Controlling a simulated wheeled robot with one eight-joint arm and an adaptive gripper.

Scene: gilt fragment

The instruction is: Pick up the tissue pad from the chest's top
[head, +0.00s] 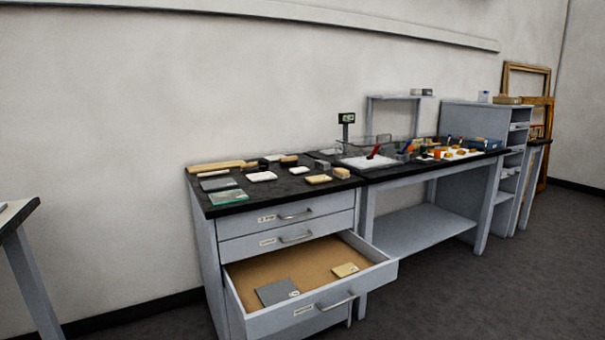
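The grey chest (235,231) stands left of the centre with a black top (285,195). Several small flat things lie on that top. A white flat pad (262,176) lies near its middle, and a smaller white piece (299,170) lies behind it to the right. Either could be the tissue pad; I cannot tell which at this size. My gripper is not in view.
The chest's lower drawer (375,277) is pulled out, holding a grey slab (277,292) and a yellowish block (345,270). A glass plate (228,197) lies at the top's front left corner. A cluttered workbench (470,165) adjoins on the right. Floor in front is clear.

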